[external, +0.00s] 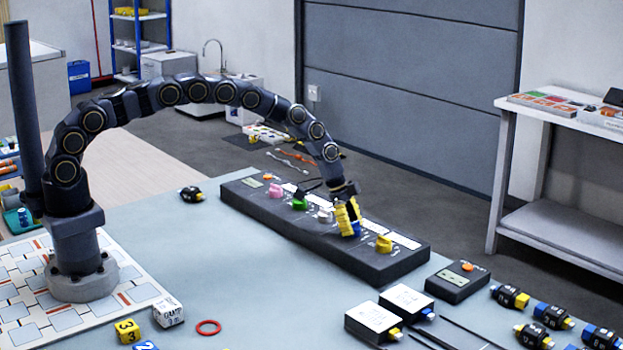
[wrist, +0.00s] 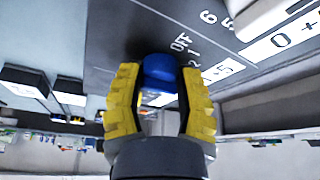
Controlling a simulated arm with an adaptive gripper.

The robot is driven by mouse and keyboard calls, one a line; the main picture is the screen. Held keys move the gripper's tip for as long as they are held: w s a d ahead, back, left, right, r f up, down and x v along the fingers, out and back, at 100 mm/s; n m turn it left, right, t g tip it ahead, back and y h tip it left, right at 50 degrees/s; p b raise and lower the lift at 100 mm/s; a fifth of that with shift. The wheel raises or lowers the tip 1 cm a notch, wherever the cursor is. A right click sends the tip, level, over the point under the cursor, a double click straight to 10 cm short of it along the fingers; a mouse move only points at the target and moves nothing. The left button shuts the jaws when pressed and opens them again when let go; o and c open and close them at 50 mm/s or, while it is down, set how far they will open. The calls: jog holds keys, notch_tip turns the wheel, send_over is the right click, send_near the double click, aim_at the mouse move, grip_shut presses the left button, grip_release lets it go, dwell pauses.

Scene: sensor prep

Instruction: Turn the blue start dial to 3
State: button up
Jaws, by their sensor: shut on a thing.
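The long dark control panel (external: 277,213) lies on the table with a row of coloured dials. The blue start dial (external: 356,229) is near the right part of the row, mostly covered by my gripper (external: 348,222). In the wrist view the blue dial (wrist: 160,72) sits between the two yellow fingers of my gripper (wrist: 160,95), which are shut on it. Printed marks beside the dial read OFF, 1, 2, 5 and 6. The dial's pointer is hidden, so its setting cannot be told.
A yellow dial (external: 384,244) is just right of my gripper. White, green and pink dials (external: 275,191) are to the left. A small box with an orange button (external: 458,281) and white-topped boxes (external: 406,302) stand at the right. The table's middle (external: 230,270) is clear.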

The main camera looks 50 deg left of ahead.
dwell(0.5)
jog(key=o, duration=1.1)
jog(key=v, duration=1.2)
